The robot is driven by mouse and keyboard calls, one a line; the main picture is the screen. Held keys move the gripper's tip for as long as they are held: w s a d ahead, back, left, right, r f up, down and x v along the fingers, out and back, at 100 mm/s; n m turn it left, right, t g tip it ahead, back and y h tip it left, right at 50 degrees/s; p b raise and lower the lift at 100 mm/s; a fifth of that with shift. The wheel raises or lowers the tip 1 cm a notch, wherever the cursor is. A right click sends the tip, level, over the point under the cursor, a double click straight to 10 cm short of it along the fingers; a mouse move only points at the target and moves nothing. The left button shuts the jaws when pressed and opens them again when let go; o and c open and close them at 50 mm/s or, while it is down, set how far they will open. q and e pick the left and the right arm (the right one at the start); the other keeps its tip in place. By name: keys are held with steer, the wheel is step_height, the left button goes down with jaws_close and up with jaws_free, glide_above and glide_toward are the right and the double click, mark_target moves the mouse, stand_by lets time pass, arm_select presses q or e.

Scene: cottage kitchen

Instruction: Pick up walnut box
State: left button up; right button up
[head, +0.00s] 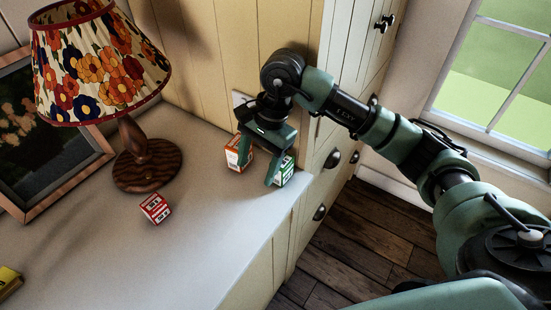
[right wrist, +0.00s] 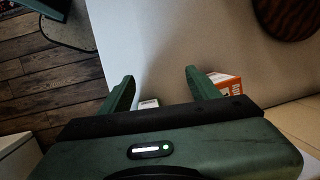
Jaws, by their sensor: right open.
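Three small cartons stand on the pale counter (head: 205,225). An orange-and-white carton (head: 233,155) and a green-and-white carton (head: 287,173) are at the back right, and a red-and-white carton (head: 155,208) is by the lamp. Their labels are too small to read, so I cannot tell which is the walnut box. My right gripper (head: 256,171) is open, pointing down at the back pair and partly hiding both. In the right wrist view the orange carton (right wrist: 228,84) is beside the right finger, and a white carton edge (right wrist: 149,103) shows near the left finger. My left gripper is out of view.
A lamp with a flowered shade (head: 100,65) and wooden base (head: 147,168) stands at the left. A framed picture (head: 45,130) leans behind it. A yellow item (head: 9,280) is at the left edge. The cupboard wall is close behind the cartons; the front counter is clear.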

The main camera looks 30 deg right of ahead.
mark_target(282, 168)
steer(key=d+h, duration=0.1)
steer(key=d, duration=0.1)
steer(key=w+d, duration=0.1)
steer(key=d, duration=0.1)
steer(key=w+d+r+h, duration=0.1)
steer(key=d, duration=0.1)
steer(key=shift+d+h, duration=0.15)
steer(key=shift+h, duration=0.15)
steer(key=shift+s+d+f+b, duration=0.15)
steer(key=shift+d+f+b, duration=0.1)
steer(key=shift+f+b, duration=0.15)
steer(key=shift+s+d+f+b, duration=0.15)
steer(key=shift+d+f+b, duration=0.1)
steer(key=shift+f, duration=0.25)
step_height(282, 168, down, 6)
steer(key=b, duration=0.3)
steer(key=shift+r, duration=0.15)
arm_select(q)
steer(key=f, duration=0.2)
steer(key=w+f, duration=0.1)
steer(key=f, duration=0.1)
arm_select(e)
steer(key=shift+w, duration=0.1)
steer(key=shift+r, duration=0.1)
jaws_close()
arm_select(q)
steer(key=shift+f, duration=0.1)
arm_select(e)
steer(key=shift+a, duration=0.1)
